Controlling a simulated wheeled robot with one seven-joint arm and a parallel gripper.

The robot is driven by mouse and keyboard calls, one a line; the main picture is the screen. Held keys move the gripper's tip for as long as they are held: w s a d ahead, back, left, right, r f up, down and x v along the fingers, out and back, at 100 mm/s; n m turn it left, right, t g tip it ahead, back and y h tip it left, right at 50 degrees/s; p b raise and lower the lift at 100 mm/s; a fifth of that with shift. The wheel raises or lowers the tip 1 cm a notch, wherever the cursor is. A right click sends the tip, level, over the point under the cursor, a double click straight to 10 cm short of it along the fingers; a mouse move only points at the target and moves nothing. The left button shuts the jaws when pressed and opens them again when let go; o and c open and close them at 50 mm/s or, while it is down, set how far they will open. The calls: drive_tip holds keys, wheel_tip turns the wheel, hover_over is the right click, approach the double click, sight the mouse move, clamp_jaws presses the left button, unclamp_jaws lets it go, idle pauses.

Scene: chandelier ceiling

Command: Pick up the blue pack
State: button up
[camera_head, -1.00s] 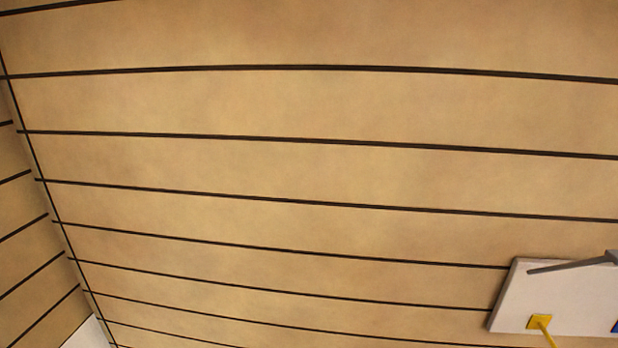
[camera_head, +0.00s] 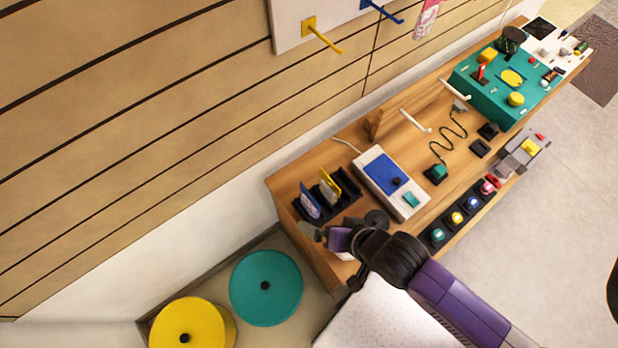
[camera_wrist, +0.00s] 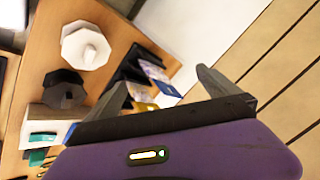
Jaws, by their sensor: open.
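A blue pack (camera_head: 310,202) stands in a black slotted rack (camera_head: 345,201) at the left end of the wooden table, beside a yellow pack (camera_head: 329,186). In the wrist view a blue patch (camera_wrist: 164,86) that looks like the pack shows beyond my fingers, and the dark rack (camera_wrist: 126,72) is partly hidden by one finger. My gripper (camera_head: 318,236) is just in front of the rack and the blue pack in the head view. In the wrist view my gripper (camera_wrist: 161,82) has its fingers spread, with nothing held between them.
A white box with a blue panel (camera_head: 383,172) sits right of the rack. A slatted wall (camera_head: 180,110) runs behind the wooden table (camera_head: 290,183). Teal (camera_head: 265,305) and yellow (camera_head: 205,325) round objects stand at lower left. A teal box (camera_head: 490,90) is at the far end.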

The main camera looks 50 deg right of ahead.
sight(310, 200)
drive_tip(key=w+f+m+g, duration=0.1)
drive_tip(key=w+d+f+m+g, duration=0.1)
drive_tip(key=w+m, duration=0.1)
drive_tip(key=w+f+m+g, duration=0.1)
drive_tip(key=w+f, duration=0.1)
drive_tip(key=shift+w+d+m, duration=0.15)
drive_tip(key=shift+m, duration=0.15)
drive_tip(key=w+m+g, duration=0.1)
drive_tip(key=w+d+m+g, duration=0.1)
drive_tip(key=w+m, duration=0.1)
drive_tip(key=shift+w+m+g, duration=0.1)
drive_tip(key=shift+m+g, duration=0.2)
drive_tip(key=shift+g, duration=0.1)
drive_tip(key=shift+w+d+r+m+g, duration=0.35)
drive_tip(key=shift+w+r+m+g, duration=0.3)
drive_tip(key=shift+m, duration=0.25)
drive_tip(key=shift+w+d+r+m+g+y, duration=0.15)
drive_tip(key=shift+d+r+m+g+y, duration=0.15)
drive_tip(key=shift+d, duration=0.2)
drive_tip(key=shift+s+d+f, duration=0.1)
drive_tip(key=shift+d+f, duration=0.05)
drive_tip(key=shift+f, duration=1.8)
drive_tip(key=shift+s+d+f, duration=0.1)
drive_tip(key=shift+f, duration=1.85)
drive_tip(key=c, duration=1.5)
drive_tip(key=shift+r+p, duration=2.45)
drive_tip(key=shift+r, duration=7.6)
